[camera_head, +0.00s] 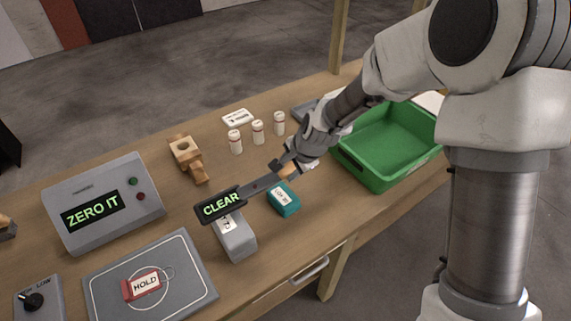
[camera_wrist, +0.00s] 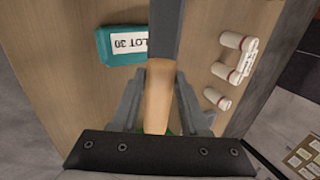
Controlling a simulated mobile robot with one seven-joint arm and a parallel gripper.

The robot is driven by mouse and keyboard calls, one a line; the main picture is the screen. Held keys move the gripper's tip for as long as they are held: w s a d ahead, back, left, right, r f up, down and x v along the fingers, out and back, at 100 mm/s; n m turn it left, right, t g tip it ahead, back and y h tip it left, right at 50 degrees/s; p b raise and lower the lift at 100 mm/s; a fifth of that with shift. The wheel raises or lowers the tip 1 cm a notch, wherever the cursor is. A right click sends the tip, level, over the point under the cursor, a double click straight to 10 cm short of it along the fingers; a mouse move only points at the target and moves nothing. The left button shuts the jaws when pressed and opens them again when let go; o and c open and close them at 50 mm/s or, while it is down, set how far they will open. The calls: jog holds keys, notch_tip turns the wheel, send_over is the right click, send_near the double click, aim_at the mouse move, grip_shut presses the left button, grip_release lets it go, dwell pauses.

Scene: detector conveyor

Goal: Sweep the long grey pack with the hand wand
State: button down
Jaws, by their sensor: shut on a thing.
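My gripper (camera_head: 290,160) is shut on the wooden handle of the hand wand (camera_head: 254,188). In the wrist view the handle (camera_wrist: 158,95) sits between the two fingers. The wand's dark display at its far end reads "CLEAR" in green. The long grey pack (camera_head: 237,240) lies on the table under that end, with its label partly covered by the wand. I cannot tell whether the wand touches the pack. The pack does not show clearly in the wrist view.
A teal pack (camera_head: 284,199) lies just beside the wand. A pad (camera_head: 197,283) bears a red "HOLD" tag (camera_head: 142,285).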

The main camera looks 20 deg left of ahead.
jog(key=shift+s+d+b, duration=0.5)
jog(key=shift+s+d, duration=0.2)
jog(key=shift+d, duration=0.1)
dwell(0.5)
dwell(4.0)
jog(key=shift+r+p, duration=2.05)
jog(key=shift+r, duration=0.95)
